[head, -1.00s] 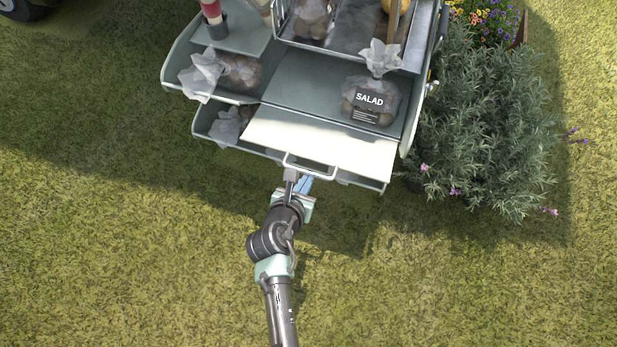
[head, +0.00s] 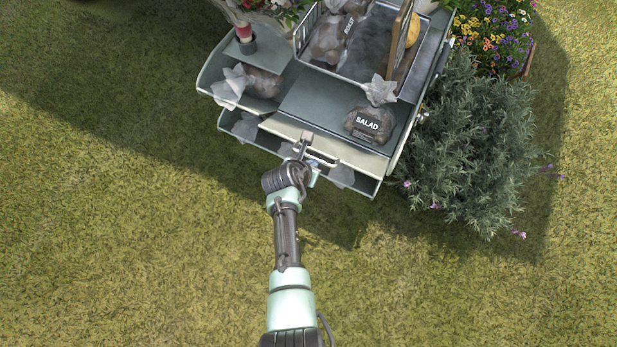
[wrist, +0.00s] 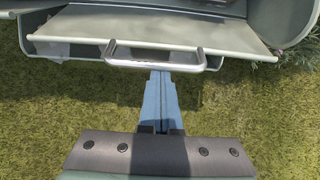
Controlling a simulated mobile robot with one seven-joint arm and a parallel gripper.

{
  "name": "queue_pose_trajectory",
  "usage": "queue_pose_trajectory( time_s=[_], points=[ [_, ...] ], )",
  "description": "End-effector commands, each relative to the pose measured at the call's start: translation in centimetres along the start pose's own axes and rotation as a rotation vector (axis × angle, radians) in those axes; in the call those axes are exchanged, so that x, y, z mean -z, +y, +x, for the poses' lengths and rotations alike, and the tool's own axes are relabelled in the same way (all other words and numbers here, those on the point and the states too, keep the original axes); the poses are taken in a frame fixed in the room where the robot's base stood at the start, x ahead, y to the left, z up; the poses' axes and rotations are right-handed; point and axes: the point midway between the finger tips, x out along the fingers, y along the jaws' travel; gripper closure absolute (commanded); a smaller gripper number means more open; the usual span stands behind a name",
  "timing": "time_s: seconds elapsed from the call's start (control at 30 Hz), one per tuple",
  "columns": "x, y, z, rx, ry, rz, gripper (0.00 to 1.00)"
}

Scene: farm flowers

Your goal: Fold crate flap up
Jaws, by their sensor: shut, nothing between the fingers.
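The cream flap (head: 345,153) is at the front of the grey-green crate (head: 385,187). A metal bar handle (head: 322,160) sits on its front edge. In the wrist view the flap (wrist: 215,38) spans the top, with the handle (wrist: 155,66) standing out from its edge. My gripper (wrist: 161,76) is shut and empty, its blue fingers together, with the tips at the handle's lower side. Whether they touch the handle or the flap cannot be told. In the head view my wrist hides most of the fingers and part of the flap's left side.
A salad bag (head: 370,122) lies on the shelf behind the flap. Other bagged produce (head: 263,83) sits at the left. A wire basket (head: 345,70) stands at the back. A bushy plant (head: 470,150) crowds the right side. The grass in front is clear.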

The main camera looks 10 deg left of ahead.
Motion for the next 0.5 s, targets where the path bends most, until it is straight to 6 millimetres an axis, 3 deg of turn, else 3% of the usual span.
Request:
queue_pose_trajectory(
  time_s=[0.03,0.2,0.5],
  points=[
    [-1.1,0.0,-0.7,0.001,-0.003,0.002,1.00],
    [-2.8,0.0,-1.1,-0.001,-0.004,0.002,1.00],
    [-4.5,0.0,-1.3,0.000,-0.003,0.001,1.00]
  ],
)
